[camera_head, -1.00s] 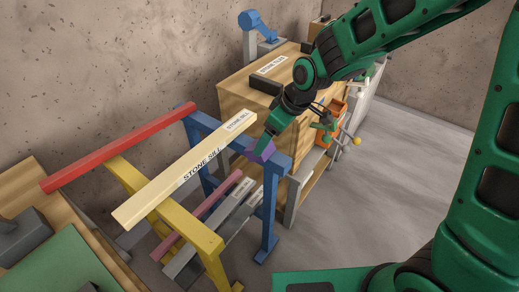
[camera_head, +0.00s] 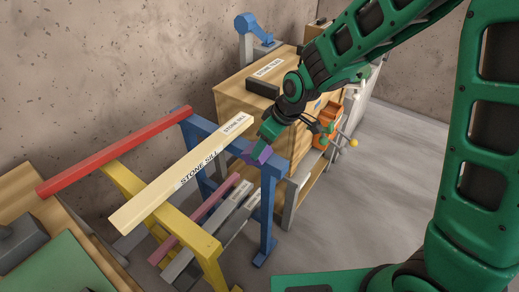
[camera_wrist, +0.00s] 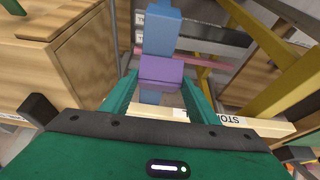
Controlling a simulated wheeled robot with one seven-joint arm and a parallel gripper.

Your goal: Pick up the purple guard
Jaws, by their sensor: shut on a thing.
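The purple guard (camera_head: 259,154) is a small block at the top of the blue trestle (camera_head: 268,215), beside the right end of the cream stone sill (camera_head: 185,176). My gripper (camera_head: 262,147) reaches down to it from above. In the wrist view the guard (camera_wrist: 161,74) lies between the two green fingers, with the blue trestle beam running beneath it. My gripper (camera_wrist: 160,88) is shut on the guard. I cannot tell whether the guard still touches the beam. The fingers hide part of it in the head view.
A red bar (camera_head: 115,150) and a yellow trestle (camera_head: 165,215) stand to the left. Grey and pink bars lie low between the trestles. A wooden cabinet (camera_head: 235,90) stands behind, with an orange bin (camera_head: 327,115) at its right. The floor at right is clear.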

